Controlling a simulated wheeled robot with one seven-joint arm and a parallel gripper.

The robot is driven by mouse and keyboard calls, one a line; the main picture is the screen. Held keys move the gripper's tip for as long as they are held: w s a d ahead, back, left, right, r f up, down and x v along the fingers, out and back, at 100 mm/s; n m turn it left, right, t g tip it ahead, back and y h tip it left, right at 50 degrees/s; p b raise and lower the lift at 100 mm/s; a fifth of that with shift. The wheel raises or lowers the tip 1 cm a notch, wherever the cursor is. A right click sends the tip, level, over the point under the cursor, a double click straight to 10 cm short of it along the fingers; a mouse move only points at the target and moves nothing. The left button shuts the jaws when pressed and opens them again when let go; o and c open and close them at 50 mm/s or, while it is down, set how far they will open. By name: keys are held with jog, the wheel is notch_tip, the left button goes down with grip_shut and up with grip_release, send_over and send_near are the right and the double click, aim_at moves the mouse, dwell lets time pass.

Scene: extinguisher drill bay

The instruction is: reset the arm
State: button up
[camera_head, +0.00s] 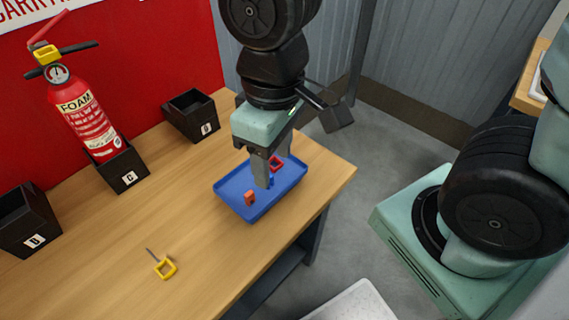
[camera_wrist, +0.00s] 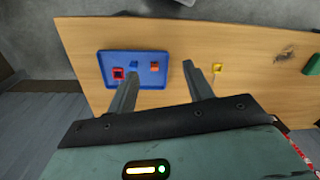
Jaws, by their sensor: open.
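My gripper (camera_head: 268,171) is open and empty above the blue tray (camera_head: 241,208). In the wrist view, my two fingers (camera_wrist: 160,96) stand apart with nothing between them. The tray also shows in the wrist view (camera_wrist: 108,60), near the left finger. It holds a red square piece (camera_wrist: 119,73), a small blue piece (camera_wrist: 134,64) and a small orange-red piece (camera_wrist: 154,66). In the head view, the red piece (camera_head: 277,164) and the orange-red piece (camera_head: 250,198) flank my fingers, which partly hide the blue piece.
A red FOAM extinguisher (camera_head: 83,115) stands in a black holder (camera_head: 124,168) marked C at the table's back. Black boxes stand left (camera_head: 25,220) and right (camera_head: 192,115) of it. A yellow pin (camera_head: 165,267) lies on the wooden table (camera_head: 110,285). The table's middle is clear.

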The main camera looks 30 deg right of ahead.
jog(key=shift+n, duration=0.4)
jog(key=s, duration=0.1)
jog(key=s+r+p, duration=0.1)
jog(key=s+r, duration=0.1)
jog(key=s, duration=0.1)
jog(key=shift+s+a+p, duration=0.1)
jog(key=shift+p, duration=0.3)
dwell(1.0)
